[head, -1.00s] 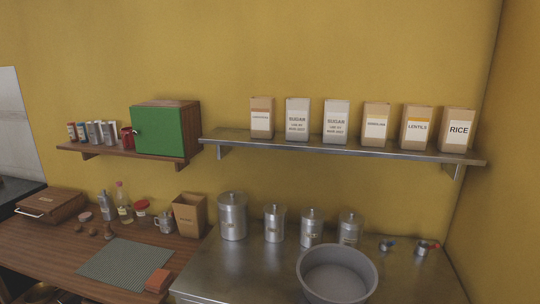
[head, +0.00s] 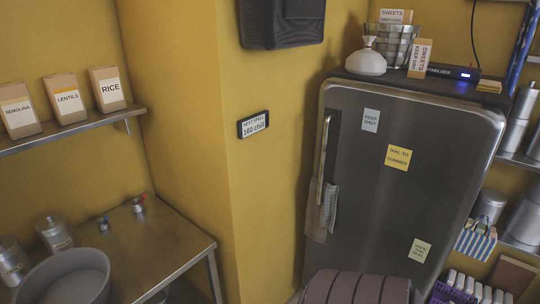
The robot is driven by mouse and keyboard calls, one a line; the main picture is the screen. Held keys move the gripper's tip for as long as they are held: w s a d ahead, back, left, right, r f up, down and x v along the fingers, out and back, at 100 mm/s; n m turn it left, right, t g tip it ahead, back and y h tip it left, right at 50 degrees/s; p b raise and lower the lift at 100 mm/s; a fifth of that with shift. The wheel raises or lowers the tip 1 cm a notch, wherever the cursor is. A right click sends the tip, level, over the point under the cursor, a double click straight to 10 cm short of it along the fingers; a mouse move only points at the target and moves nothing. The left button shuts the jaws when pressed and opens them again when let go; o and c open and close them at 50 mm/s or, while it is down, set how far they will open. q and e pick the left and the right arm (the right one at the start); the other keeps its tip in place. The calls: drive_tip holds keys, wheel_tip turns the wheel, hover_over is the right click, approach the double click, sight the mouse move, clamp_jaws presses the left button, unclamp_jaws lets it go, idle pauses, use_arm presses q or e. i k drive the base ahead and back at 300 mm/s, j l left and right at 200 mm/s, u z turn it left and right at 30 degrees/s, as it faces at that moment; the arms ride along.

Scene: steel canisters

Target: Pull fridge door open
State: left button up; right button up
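The fridge (head: 360,190) stands at centre right in the head view, dark grey with rounded corners. Its door is shut. A long vertical handle (head: 321,170) runs along the door's left side, and a striped cloth (head: 329,208) hangs at its lower part. Paper notes are stuck on the door, among them a yellow one (head: 398,158). The lower part of the fridge is partly hidden by a rounded dark maroon object. Neither of my grippers is in view.
A steel counter (head: 165,245) with a big grey bowl (head: 65,278) and canisters is at lower left. A yellow wall corner (head: 190,130) juts out between counter and fridge.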

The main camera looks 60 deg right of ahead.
sight(399, 174)
drive_tip(key=z, duration=2.8)
